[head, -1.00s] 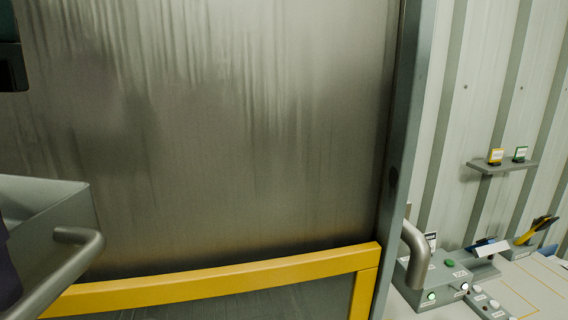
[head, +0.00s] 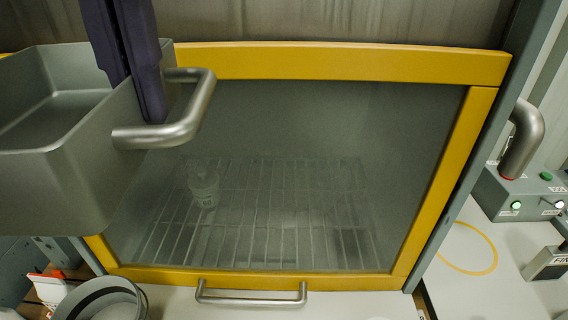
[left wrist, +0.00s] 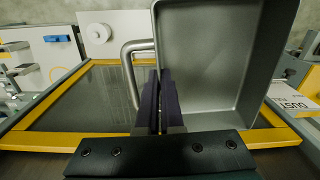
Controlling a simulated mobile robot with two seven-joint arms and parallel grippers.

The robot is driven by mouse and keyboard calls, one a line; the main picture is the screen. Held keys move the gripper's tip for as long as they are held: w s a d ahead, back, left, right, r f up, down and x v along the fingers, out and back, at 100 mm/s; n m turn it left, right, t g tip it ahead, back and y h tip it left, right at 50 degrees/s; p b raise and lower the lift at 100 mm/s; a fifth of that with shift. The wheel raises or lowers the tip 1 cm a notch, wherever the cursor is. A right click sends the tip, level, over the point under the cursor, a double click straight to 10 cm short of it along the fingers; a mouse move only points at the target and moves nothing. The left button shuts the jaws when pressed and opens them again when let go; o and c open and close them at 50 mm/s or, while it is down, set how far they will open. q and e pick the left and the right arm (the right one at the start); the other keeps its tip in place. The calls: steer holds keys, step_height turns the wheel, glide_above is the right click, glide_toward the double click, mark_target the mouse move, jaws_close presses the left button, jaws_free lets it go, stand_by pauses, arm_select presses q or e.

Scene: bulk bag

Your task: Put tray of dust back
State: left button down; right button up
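My left gripper (head: 145,100) has dark purple fingers closed over the tray's wall beside the handle. In the left wrist view the fingers (left wrist: 160,105) pinch the wall, and the tray (left wrist: 205,60) interior looks bare, with no dust visible. A white panel lettered DUST (left wrist: 296,102) shows at the right there. My right gripper is out of view.
The yellow-framed window (head: 300,62) has a bar handle (head: 250,294) below; behind it a cup (head: 204,188) stands on a wire rack. A round grey container (head: 100,300) is at lower left. A control box (head: 520,190) stands on the white counter at right.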

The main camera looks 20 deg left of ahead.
arm_select(q)
steer(key=w+f+n+b, duration=0.1)
steer(key=f+n+b, duration=0.1)
steer(key=f+b, duration=0.7)
steer(key=w+f+n+b, duration=0.1)
steer(key=f+n+b, duration=0.2)
steer(key=f+b, duration=0.7)
steer(key=w+d+f+n+b, duration=0.1)
steer(key=f+b, duration=0.9)
steer(key=f, duration=1.9)
steer(key=shift+w+f+n, duration=0.1)
steer(key=shift+f+n, duration=0.3)
steer(key=shift+n, duration=0.5)
steer(key=shift+f, duration=0.2)
steer(key=c, duration=1.1)
jaws_free()
steer(key=shift+r, duration=0.15)
